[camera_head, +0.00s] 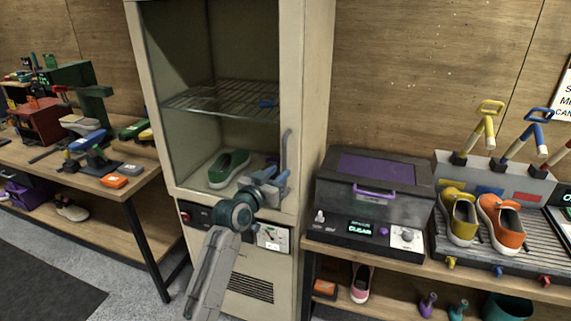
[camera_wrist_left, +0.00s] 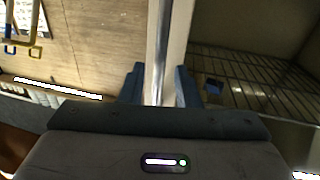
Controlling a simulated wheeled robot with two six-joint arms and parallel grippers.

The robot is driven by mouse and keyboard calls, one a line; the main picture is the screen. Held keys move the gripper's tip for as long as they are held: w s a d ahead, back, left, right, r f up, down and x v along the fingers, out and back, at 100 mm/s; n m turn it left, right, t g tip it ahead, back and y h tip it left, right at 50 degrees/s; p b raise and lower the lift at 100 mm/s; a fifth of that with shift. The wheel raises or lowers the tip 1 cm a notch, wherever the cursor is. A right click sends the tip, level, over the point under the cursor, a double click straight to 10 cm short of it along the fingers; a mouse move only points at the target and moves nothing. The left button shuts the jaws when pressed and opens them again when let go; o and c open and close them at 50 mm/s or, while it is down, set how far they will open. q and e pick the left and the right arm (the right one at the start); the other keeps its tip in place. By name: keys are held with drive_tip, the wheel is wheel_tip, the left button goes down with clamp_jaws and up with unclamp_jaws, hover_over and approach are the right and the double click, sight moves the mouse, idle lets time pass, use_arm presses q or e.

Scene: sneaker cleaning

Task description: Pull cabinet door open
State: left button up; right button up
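The tall beige cabinet (camera_head: 311,110) stands in the middle of the head view. Its front looks see-through, with a wire rack and a green shoe (camera_head: 229,168) inside. A vertical grey bar handle (camera_head: 287,152) is on the right side of its front; it also shows in the left wrist view (camera_wrist_left: 160,45). My left gripper (camera_head: 270,176) is at the handle's lower part. In the left wrist view its two blue-grey fingers (camera_wrist_left: 159,88) stand apart, one on each side of the handle, with gaps showing. The door looks closed. My right gripper is not in view.
To the right, a bench holds a grey machine with a purple lid handle (camera_head: 374,192) and a rack with a yellow shoe (camera_head: 459,216) and an orange shoe (camera_head: 502,222). A cluttered workbench (camera_head: 135,190) stands left. Floor shows between that bench and the cabinet.

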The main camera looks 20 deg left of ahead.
sight(284, 167)
use_arm(q)
drive_tip(key=shift+p+x, duration=0.45)
drive_tip(key=shift+x, duration=1.7)
clamp_jaws()
